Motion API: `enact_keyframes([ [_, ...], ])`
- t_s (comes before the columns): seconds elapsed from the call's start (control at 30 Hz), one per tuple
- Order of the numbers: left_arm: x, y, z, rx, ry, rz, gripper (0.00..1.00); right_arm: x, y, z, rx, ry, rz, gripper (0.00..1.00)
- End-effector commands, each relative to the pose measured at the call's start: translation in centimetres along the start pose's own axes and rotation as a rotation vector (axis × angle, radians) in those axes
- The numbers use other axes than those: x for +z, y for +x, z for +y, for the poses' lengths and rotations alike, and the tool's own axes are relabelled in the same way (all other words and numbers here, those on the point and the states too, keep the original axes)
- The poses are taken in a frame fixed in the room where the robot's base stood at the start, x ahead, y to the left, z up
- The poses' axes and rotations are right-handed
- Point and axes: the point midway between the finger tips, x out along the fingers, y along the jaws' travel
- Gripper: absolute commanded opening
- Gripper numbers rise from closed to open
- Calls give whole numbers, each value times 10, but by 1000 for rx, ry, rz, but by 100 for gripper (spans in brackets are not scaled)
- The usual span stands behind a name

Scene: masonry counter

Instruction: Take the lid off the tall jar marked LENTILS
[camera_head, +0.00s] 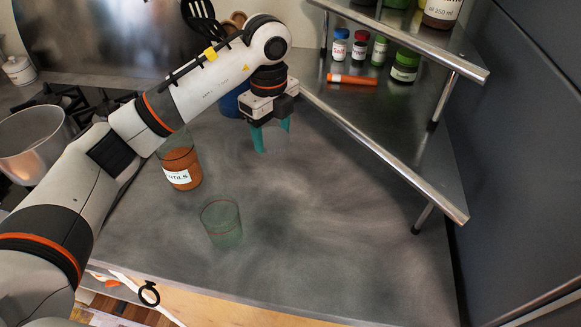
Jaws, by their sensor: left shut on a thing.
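The tall jar marked LENTILS (182,178) stands on the counter at the left centre. It is clear glass with orange-brown contents and a white label that is partly legible. My right gripper is not in view.
An empty greenish glass (222,224) stands in front of the jar. A metal shelf (400,170) with small spice jars and an orange marker (352,80) is at the right. A metal pot (32,143) stands left. The counter's right middle is clear.

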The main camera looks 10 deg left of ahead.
Motion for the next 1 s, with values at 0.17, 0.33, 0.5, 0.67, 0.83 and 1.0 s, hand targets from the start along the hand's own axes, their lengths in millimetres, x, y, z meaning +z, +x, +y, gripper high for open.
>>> enact_keyframes([
  [0.17, 1, 1, 2, -5, -144, -4, 33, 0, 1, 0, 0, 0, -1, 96],
  [0.33, 1, 24, 2, -10, -173, -5, 33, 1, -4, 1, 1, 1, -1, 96],
  [0.5, 1, 53, 2, -8, -171, -4, 33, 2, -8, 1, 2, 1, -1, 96],
  [0.67, 1, 66, 2, -6, -170, -4, 33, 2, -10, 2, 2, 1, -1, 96],
  [0.83, 1, 87, 2, -8, -170, -5, 33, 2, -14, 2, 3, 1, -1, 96],
  [1.0, 1, 101, 2, -4, -169, -4, 33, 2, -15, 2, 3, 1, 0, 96],
])
